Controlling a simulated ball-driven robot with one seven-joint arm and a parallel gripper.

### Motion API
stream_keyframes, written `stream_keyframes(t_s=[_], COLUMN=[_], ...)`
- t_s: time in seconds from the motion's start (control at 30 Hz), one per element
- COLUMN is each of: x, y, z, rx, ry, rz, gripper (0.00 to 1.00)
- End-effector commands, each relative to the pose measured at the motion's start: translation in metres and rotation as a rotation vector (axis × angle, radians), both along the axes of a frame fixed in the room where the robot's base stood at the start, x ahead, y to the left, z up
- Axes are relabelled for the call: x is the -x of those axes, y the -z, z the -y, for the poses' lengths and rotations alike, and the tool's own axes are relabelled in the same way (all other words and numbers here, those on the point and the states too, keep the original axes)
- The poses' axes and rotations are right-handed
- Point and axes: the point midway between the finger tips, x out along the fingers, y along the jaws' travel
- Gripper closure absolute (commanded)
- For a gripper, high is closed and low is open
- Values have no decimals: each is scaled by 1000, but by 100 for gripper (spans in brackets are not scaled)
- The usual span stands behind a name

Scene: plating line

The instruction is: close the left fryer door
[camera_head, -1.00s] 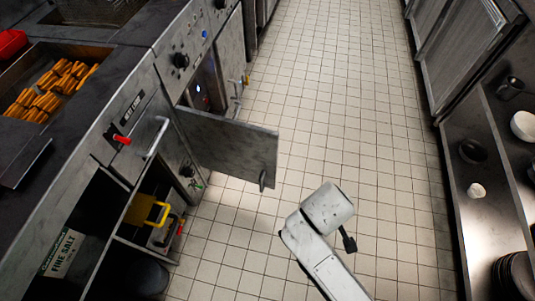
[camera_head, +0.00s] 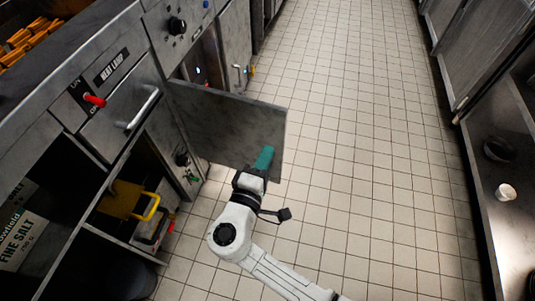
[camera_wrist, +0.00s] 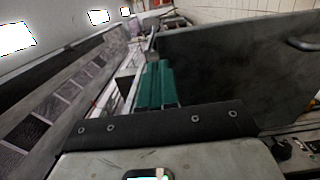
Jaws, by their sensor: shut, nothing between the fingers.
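The fryer door (camera_head: 225,120) is a flat dark grey panel. It stands open, swung out from the fryer cabinet (camera_head: 170,45) into the aisle. In the wrist view the door (camera_wrist: 230,75) fills the right side, with its handle (camera_wrist: 304,44) at the upper right. In the head view the handle is hidden. My gripper (camera_head: 265,157) has teal fingers, shut and empty, in front of the door's lower part near its free edge. The fingers also show in the wrist view (camera_wrist: 155,85), left of the door. I cannot tell whether they touch it.
A counter unit with a bar handle (camera_head: 140,110) and red lever (camera_head: 94,100) stands at left. Its open shelves hold a fine salt box (camera_head: 22,238) and a yellow-handled item (camera_head: 125,200). The tiled aisle (camera_head: 350,130) is clear. A steel shelf (camera_head: 490,200) lines the right.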

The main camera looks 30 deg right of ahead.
Motion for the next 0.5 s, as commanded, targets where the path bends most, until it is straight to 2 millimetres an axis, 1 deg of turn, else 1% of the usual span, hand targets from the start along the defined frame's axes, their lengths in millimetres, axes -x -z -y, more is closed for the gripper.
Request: stream_keyframes(t_s=[0.03,0.2,0.4,0.5], x=[-6,-28,-51,-60], y=[1,1,1,1], z=[9,36,65,76], rx=[0,-1,-1,-1], ry=[6,6,5,4], rz=[1,1,1,0], gripper=[100,100,100,100])
